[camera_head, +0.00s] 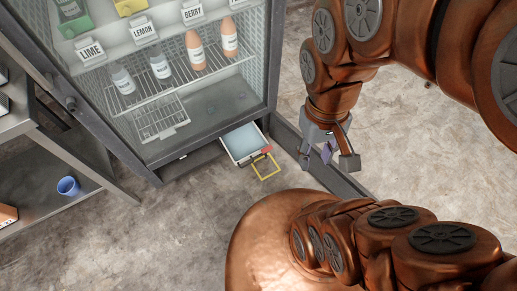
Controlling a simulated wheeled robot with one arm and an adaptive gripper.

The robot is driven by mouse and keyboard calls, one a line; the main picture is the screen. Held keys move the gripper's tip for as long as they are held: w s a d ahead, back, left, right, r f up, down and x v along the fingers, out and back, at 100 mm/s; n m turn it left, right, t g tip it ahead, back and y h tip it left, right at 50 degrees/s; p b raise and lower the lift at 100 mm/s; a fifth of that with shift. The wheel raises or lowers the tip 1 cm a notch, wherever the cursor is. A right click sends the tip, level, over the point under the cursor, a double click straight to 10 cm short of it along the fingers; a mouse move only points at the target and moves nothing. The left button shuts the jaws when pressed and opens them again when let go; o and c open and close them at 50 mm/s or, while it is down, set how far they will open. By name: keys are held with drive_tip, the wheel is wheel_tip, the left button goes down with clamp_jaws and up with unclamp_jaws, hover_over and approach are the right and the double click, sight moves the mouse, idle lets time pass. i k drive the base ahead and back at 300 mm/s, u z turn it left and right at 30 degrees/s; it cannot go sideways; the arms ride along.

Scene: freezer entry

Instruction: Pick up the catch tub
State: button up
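A shallow pale tub (239,141), which looks like the catch tub, sits at the foot of the freezer cabinet, partly out of the low opening under it. A square yellow loop (266,176), seemingly its handle, extends from its front edge over the floor, with a small red part (267,149) near the joint. My gripper (329,161) hangs to the right of the tub, apart from it. Its fingers are spread. A small purplish piece shows between them; I cannot tell whether it belongs to the gripper. The tub's rear end is hidden under the cabinet.
A metal shelf unit with a blue cup (68,186) stands at left. The concrete floor in front is clear.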

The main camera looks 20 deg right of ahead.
sight(67, 185)
drive_tip(key=u, duration=2.7)
drive_tip(key=i, duration=0.75)
drive_tip(key=u, duration=0.75)
drive_tip(key=i, duration=0.65)
drive_tip(key=z, duration=0.65)
drive_tip(key=i, duration=0.45)
drive_tip(key=z, duration=0.45)
